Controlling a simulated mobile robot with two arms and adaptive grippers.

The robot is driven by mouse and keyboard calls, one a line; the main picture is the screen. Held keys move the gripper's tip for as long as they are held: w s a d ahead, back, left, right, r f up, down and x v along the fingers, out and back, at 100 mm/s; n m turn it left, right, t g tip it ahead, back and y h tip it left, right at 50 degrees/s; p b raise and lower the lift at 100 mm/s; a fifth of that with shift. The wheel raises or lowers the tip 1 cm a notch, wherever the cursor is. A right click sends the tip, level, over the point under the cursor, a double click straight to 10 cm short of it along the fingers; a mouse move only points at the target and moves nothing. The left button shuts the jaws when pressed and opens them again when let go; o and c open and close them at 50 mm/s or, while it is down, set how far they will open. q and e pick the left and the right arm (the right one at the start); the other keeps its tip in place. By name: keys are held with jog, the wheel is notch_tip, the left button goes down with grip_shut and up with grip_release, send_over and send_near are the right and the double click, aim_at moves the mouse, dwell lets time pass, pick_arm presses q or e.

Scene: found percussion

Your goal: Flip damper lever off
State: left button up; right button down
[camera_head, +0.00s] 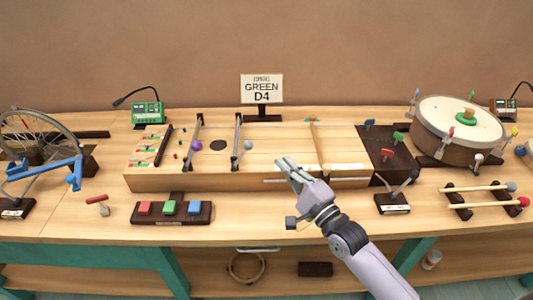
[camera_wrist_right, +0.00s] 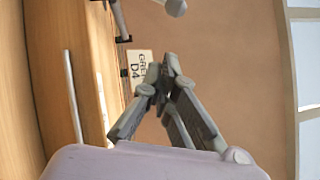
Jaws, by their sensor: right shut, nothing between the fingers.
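My right gripper (camera_head: 286,167) is shut and empty, its fingertips over the front part of the long wooden box (camera_head: 230,181). In the right wrist view the fingertips (camera_wrist_right: 164,70) meet with nothing between them. A small lever with a dark grey knob (camera_head: 413,175) leans to the right on a dark base with a white label (camera_head: 394,208), right of the gripper and apart from it. I cannot read the label, so I cannot tell whether this is the damper lever. Another labelled dark base (camera_head: 14,209) stands at the far left. My left gripper is out of view.
A sign reading GREEN D4 (camera_head: 262,88) stands behind the box. A drum (camera_head: 461,126) stands at the right, with two mallets (camera_head: 480,189) in front. Red, green and blue buttons (camera_head: 170,208) sit at front left. A wheel (camera_head: 38,137) stands far left.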

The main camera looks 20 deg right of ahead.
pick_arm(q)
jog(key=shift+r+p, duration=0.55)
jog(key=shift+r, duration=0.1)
pick_arm(e)
jog(key=w+a, duration=0.1)
jog(key=w+a+r, duration=0.1)
jog(key=w+a, duration=0.1)
jog(key=a, duration=0.1)
jog(key=shift+w+r, duration=0.3)
jog(key=shift+w, duration=0.1)
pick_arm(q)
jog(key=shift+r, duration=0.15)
pick_arm(e)
jog(key=shift+r, duration=0.1)
